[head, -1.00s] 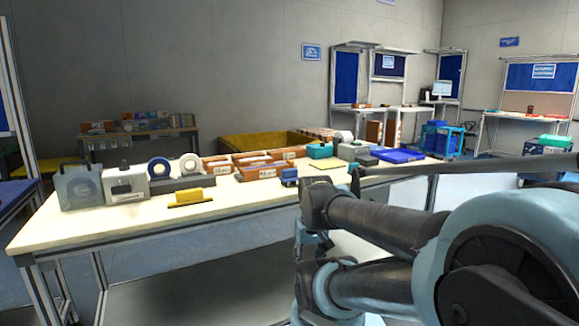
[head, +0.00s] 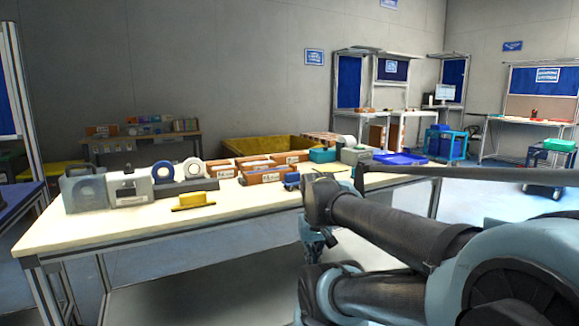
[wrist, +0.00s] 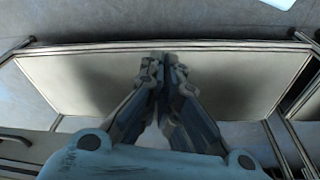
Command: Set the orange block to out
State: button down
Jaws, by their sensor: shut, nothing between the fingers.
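I cannot make out a clearly orange block or any "out" marking in either view. A yellow block-like piece (head: 194,200) lies near the front edge of the pale worktable (head: 110,218) in the head view. Orange-brown boxes with white labels (head: 266,176) stand further back on the same table. My gripper (wrist: 164,60) shows in the wrist view with its fingers together and empty. Below it is a flat grey-beige panel (wrist: 85,85) with a metal frame. The gripper's jaws are not clearly visible in the head view.
Tape rolls (head: 162,172), a white device (head: 129,187) and a grey dispenser (head: 84,190) stand at the table's left. A blue tray (head: 400,158) lies at its right end. The front left of the tabletop is clear. My arm hides part of the table's right side.

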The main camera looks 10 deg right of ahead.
jog(key=w+r+h, duration=0.1)
jog(key=w+r, duration=0.6)
jog(key=w, duration=0.3)
jog(key=w+a+r+t+h, duration=0.1)
jog(key=w+r, duration=0.6)
jog(key=w, duration=0.3)
jog(key=w+a+r+n+t+h, duration=0.1)
jog(key=w+r, duration=0.5)
jog(key=w, duration=0.4)
jog(key=shift+a+r, duration=0.15)
jog(key=shift+r, duration=0.25)
jog(key=n+t, duration=0.1)
jog(key=t, duration=0.1)
send_near(287, 168)
jog(key=a+r, duration=0.3)
jog(key=a, duration=0.1)
jog(key=shift+h, duration=0.5)
jog(key=x, duration=0.9)
jog(key=shift+f, duration=0.4)
jog(key=shift+w+d+r, duration=0.1)
jog(key=shift+w+d, duration=0.05)
jog(key=shift+d, duration=0.4)
jog(key=shift+w+d+r, duration=0.1)
jog(key=shift+w+d, duration=0.05)
jog(key=shift+d, duration=0.4)
jog(key=shift+w+d, duration=0.25)
jog(key=shift+d, duration=0.45)
